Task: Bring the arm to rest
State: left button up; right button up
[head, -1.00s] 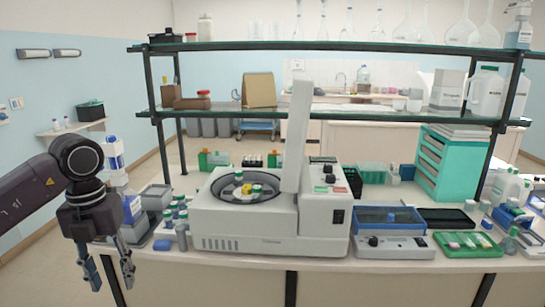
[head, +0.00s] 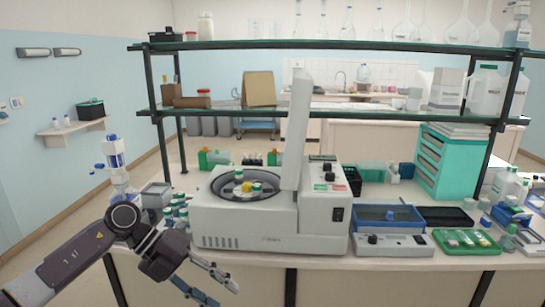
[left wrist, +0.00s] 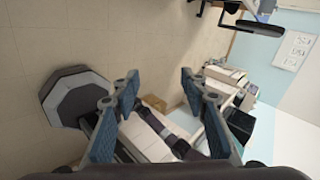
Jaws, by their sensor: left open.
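My left gripper (head: 226,294) is in the lower left of the head view, in front of the bench's front edge and below the bench top. Its fingers point down and to the right, apart and empty. In the left wrist view the two blue-padded fingers of the left gripper (left wrist: 160,110) stand apart with nothing between them. My right gripper is in neither view.
A centrifuge (head: 270,228) with its lid up stands on the bench, with several capped tubes in its rotor. A blue-topped device (head: 392,246) and a green tray (head: 466,242) are to its right. Several capped bottles (head: 178,214) stand near my left arm. Shelves (head: 340,113) span above.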

pick_arm(q)
jog(key=w+d+f+n+t+h, duration=0.3)
jog(key=w+d+f+n+h, duration=0.1)
jog(key=d+h, duration=0.15)
jog(key=w+a+f+n+t, duration=0.1)
jog(key=w+f+n+t, duration=0.45)
jog(key=f+n, duration=0.25)
jog(key=s+a+f+n+t+y, duration=0.1)
jog(key=s+a+f+n+y, duration=0.25)
jog(key=f, duration=0.55)
jog(key=s+a+f+n+t+y, duration=0.25)
jog(key=a+f+n, duration=0.2)
jog(key=f, duration=0.45)
jog(key=s+a+f+n+t+y, duration=0.1)
jog(key=s+a+f+n+y, duration=0.2)
jog(key=f, duration=0.6)
jog(key=s+a+f+n+g+y, duration=0.3)
jog(key=s+f, duration=0.6)
jog(key=s, duration=0.2)
jog(key=s+a+f+n+g+y, duration=0.2)
jog(key=s+f+n, duration=0.1)
jog(key=s+f, duration=0.7)
jog(key=s+f+n+g, duration=0.1)
jog(key=s+f+g, duration=0.2)
jog(key=s, duration=1.1)
jog(key=s+f+n+g+y, duration=0.1)
jog(key=s+f+n+g, duration=0.1)
jog(key=s, duration=1.2)
jog(key=shift+f+g, duration=0.7)
jog(key=shift+f, duration=0.1)
